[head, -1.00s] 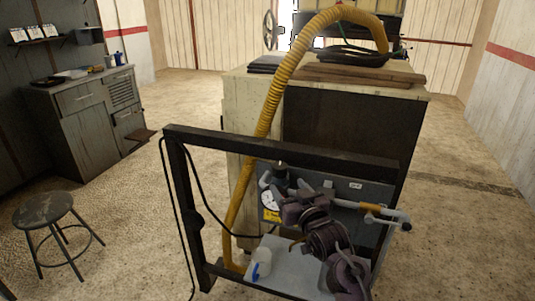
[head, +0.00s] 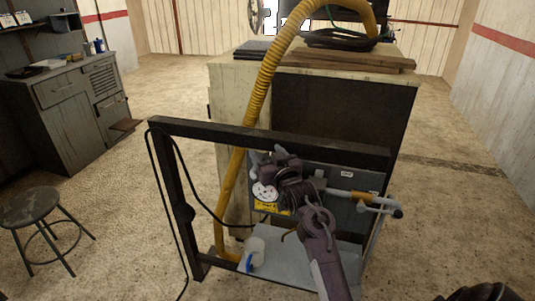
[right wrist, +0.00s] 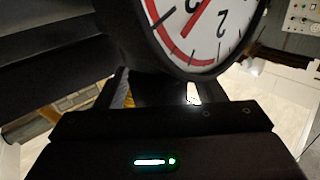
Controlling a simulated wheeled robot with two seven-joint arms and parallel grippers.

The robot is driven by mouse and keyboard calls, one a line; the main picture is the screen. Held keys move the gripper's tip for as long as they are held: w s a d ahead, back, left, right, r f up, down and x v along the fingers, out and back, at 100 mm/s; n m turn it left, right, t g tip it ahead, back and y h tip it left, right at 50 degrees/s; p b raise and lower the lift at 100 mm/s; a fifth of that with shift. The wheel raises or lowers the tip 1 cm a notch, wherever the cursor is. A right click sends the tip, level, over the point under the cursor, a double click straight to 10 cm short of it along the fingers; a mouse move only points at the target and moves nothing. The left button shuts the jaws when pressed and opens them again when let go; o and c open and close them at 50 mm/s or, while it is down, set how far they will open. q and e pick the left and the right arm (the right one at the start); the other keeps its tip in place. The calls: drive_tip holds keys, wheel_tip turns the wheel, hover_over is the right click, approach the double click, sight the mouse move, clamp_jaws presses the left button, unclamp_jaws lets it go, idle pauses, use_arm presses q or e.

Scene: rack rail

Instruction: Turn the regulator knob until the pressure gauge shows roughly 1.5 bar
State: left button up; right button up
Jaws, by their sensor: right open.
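The pressure gauge (head: 264,192) is a round white dial on the grey panel, partly behind my right arm in the head view. In the right wrist view the gauge (right wrist: 205,30) fills the upper middle, close and tilted, with a red needle and a red band; its top is cut off, so I cannot read its value. My right gripper (head: 268,162) is open, just above the gauge. In the right wrist view its fingers (right wrist: 155,90) stand apart below the dial, with something dark between them. The regulator knob is not clearly distinguishable. My left gripper is not in view.
A dark frame (head: 270,137) surrounds the panel. A pipe with an orange section and grey lever (head: 375,203) stands at right. A white bottle (head: 255,252) sits on the lower shelf (head: 285,268). A stool (head: 30,208) is at left.

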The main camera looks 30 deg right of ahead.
drive_tip(key=c, duration=1)
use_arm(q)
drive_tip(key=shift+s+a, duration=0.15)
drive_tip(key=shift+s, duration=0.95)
use_arm(e)
drive_tip(key=shift+r+n+y+p, duration=0.1)
drive_tip(key=shift+n+y+p, duration=0.25)
drive_tip(key=shift+n+y, duration=0.45)
drive_tip(key=n+y+p, duration=0.1)
drive_tip(key=y, duration=0.2)
drive_tip(key=shift+a, duration=0.15)
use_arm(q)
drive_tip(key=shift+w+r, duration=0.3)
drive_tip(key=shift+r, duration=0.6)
use_arm(e)
drive_tip(key=shift+a+n+g+y, duration=0.2)
drive_tip(key=shift+n+y, duration=0.6)
drive_tip(key=shift+y, duration=0.3)
drive_tip(key=shift+a+n+g+y, duration=0.1)
drive_tip(key=shift+n+g+y, duration=0.1)
drive_tip(key=shift+n+y, duration=0.75)
drive_tip(key=shift+y, duration=0.35)
